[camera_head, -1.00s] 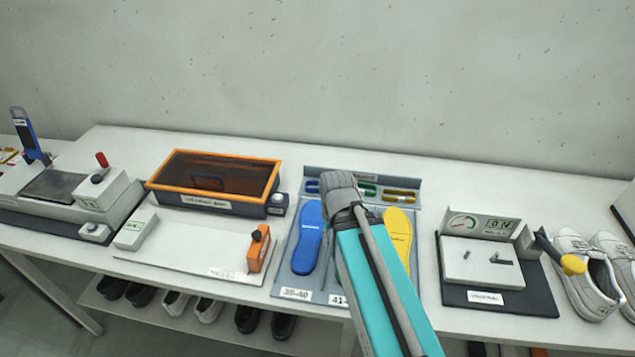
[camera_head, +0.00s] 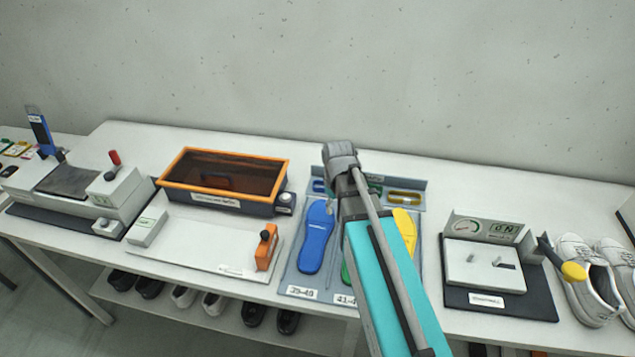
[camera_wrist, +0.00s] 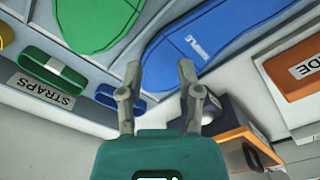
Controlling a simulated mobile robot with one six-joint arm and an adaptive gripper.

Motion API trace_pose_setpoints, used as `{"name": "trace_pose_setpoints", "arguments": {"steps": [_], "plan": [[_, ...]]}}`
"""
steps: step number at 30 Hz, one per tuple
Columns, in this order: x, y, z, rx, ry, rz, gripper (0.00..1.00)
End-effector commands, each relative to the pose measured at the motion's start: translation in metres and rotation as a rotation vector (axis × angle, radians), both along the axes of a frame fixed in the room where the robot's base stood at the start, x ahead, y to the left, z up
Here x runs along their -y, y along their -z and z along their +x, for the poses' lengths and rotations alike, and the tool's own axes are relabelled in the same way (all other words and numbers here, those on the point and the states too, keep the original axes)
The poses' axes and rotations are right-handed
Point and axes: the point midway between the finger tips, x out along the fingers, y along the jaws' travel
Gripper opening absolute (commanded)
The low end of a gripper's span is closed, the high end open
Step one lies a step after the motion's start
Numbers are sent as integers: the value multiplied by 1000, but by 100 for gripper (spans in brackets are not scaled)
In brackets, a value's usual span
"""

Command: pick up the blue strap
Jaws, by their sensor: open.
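The blue strap (camera_head: 319,186) lies in the straps tray at the back of the insole board, left of my arm in the head view. In the wrist view it shows as a small blue loop (camera_wrist: 108,98), partly hidden by my left finger. My gripper (camera_wrist: 160,76) is open and empty, with the strap just outside the left finger and the blue insole (camera_wrist: 215,38) beyond the fingertips.
The green strap (camera_wrist: 54,72) lies beside the blue one, by the STRAPS label. A yellow strap (camera_head: 405,198) is farther right. The orange-rimmed box (camera_head: 222,152) stands close on the left. Blue and yellow insoles (camera_head: 404,228) lie in front.

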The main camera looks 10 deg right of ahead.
Motion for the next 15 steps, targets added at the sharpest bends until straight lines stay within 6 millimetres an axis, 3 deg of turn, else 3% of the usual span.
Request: {"name": "trace_pose_setpoints", "arguments": {"steps": [1, 6, 15], "plan": [[-1, -12, 22, 0, -66, 0, 46], [-3, -31, 70, 0, -319, 0, 46], [-7, -56, 139, 0, -702, 1, 46]]}}
